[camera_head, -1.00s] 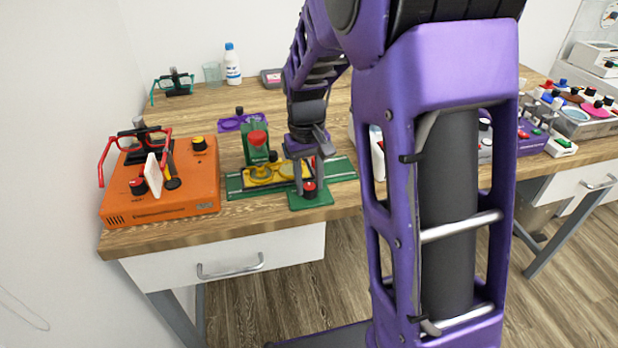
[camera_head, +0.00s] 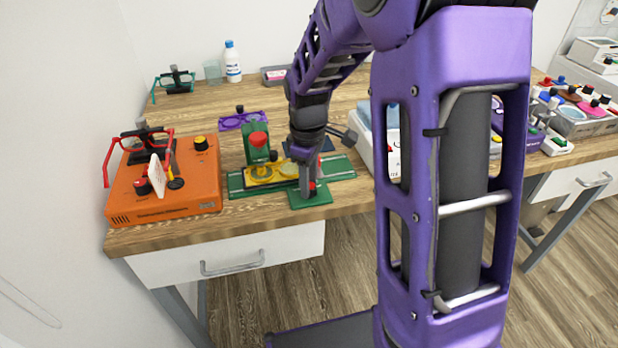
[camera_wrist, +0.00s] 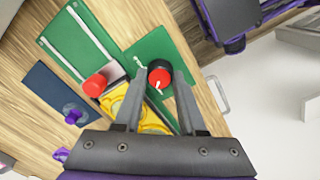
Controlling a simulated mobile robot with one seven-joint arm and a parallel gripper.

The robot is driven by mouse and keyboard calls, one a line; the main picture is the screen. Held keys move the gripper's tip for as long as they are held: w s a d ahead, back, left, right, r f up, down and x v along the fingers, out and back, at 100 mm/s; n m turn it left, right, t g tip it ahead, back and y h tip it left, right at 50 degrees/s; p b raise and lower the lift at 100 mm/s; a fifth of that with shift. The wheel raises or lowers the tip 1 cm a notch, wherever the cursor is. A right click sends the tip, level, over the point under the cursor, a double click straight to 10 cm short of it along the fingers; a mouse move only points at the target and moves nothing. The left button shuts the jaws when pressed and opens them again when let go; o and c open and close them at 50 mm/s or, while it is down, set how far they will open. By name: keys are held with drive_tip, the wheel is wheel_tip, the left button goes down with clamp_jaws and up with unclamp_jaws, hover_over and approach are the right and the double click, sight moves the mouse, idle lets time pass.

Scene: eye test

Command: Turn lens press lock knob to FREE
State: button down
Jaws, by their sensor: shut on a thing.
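The green lens press (camera_head: 240,186) stands near the front edge of the wooden table, with a red-topped post (camera_head: 258,140) and a yellow lens carrier (camera_head: 262,174). The lock knob (camera_wrist: 159,76), red on top with a black rim and a white pointer line, sits on a green plate (camera_wrist: 176,49) at the press's front right. In the wrist view the pointer line points down, toward my gripper's palm. A small white mark is on the plate up and left of the knob; no lettering is readable. My gripper (camera_wrist: 158,84) is shut on the knob, one finger on each side.
An orange box (camera_head: 190,180) with red glasses stands left of the press. A purple lens frame (camera_head: 240,119) lies behind it. A white box (camera_head: 364,140) stands close to the right. A drawer (camera_head: 230,250) is below the table edge.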

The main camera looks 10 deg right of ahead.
drive_tip(key=shift+n, duration=0.4)
drive_tip(key=shift+c, duration=2.4)
unclamp_jaws()
wheel_tip(320, 180, up, 18)
drive_tip(key=p, duration=0.2)
drive_tip(key=shift+s+a+f+p, duration=0.2)
drive_tip(key=shift+s+f+p, duration=0.05)
drive_tip(key=shift+p, duration=0.15)
